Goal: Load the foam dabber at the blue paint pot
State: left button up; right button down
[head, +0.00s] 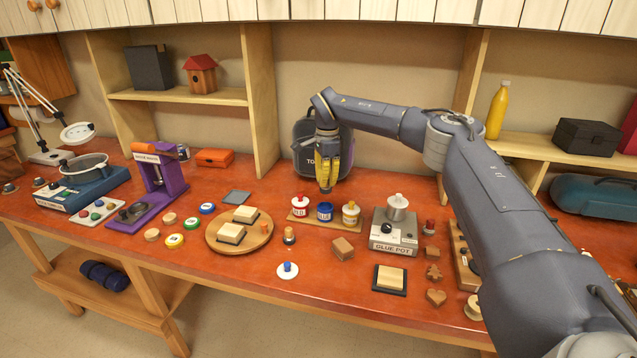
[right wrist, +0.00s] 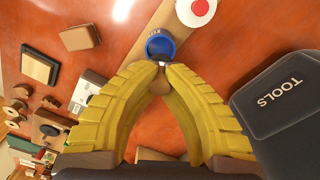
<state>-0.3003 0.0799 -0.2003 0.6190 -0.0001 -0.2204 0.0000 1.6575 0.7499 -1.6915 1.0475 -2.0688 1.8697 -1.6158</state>
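The blue paint pot (head: 325,213) stands on a wooden strip between the red pot (head: 300,206) and the yellow pot (head: 350,214). In the right wrist view the blue pot (right wrist: 160,38) shows a round blue top with no lid on it. My right gripper (head: 327,186) points down just above it, its yellow fingers closed around the dabber's tan handle (right wrist: 160,88). A pale collar shows past the fingertips, over the pot's near edge. The foam tip is hidden, so I cannot tell whether it touches paint. My left gripper is out of view.
A white lid with a blue knob (head: 288,271) lies at the table front. The glue pot (head: 395,236) stands right of the paints. A dark tools case (head: 305,150) stands close behind my gripper. A round board (head: 263,240) holds blocks at left.

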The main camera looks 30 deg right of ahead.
jog(key=shift+n, duration=0.4)
jog(key=shift+f, duration=2.95)
jog(key=shift+f, duration=0.6)
jog(key=shift+r, duration=3.5)
jog(key=shift+w+n, duration=0.1)
jog(key=shift+n, duration=0.2)
